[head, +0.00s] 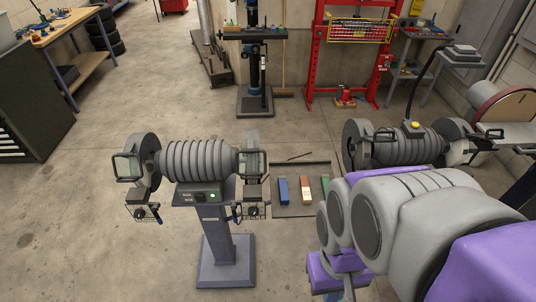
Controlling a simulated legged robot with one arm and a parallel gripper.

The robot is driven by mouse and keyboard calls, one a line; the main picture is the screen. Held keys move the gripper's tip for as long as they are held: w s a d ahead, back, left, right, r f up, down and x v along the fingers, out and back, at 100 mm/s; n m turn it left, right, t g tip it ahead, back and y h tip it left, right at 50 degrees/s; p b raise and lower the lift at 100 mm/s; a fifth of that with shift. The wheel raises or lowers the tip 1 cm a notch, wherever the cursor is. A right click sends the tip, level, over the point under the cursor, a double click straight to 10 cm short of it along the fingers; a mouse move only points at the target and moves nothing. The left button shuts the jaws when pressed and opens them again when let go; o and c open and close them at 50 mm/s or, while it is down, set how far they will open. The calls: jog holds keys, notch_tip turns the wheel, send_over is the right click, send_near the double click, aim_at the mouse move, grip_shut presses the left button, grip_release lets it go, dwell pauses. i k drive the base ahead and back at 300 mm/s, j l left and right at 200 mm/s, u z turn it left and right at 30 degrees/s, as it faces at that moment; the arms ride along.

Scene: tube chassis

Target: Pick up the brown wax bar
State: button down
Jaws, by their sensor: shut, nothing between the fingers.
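The brown wax bar (305,185) lies on a dark flat tray (294,210) on the floor. It looks orange-brown with a pale near end, between a blue bar (283,190) and a green bar (325,187). My arm reaches in from the lower right. My gripper (346,284), purple and grey, is at its lower end near the bottom edge, below and to the right of the bars in the picture. It is shut and apart from the brown bar. Much of it is hidden behind the arm.
A bench grinder on a pedestal (226,262) stands left of the tray. Another grey machine (405,148) stands right, behind my arm. A drill press (256,90) and red press frame (317,60) are at the back. A dark cabinet (35,105) is at left. Floor at front left is clear.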

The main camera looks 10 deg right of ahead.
aim_at(306, 193)
jog(key=i+j+z, duration=0.1)
jog(key=j+z, duration=0.35)
jog(key=j, duration=0.15)
jog(key=j+z, duration=0.45)
jog(key=j, duration=0.15)
jog(key=k+j+z, duration=0.15)
jog(key=j+z, duration=0.3)
jog(key=j, duration=0.15)
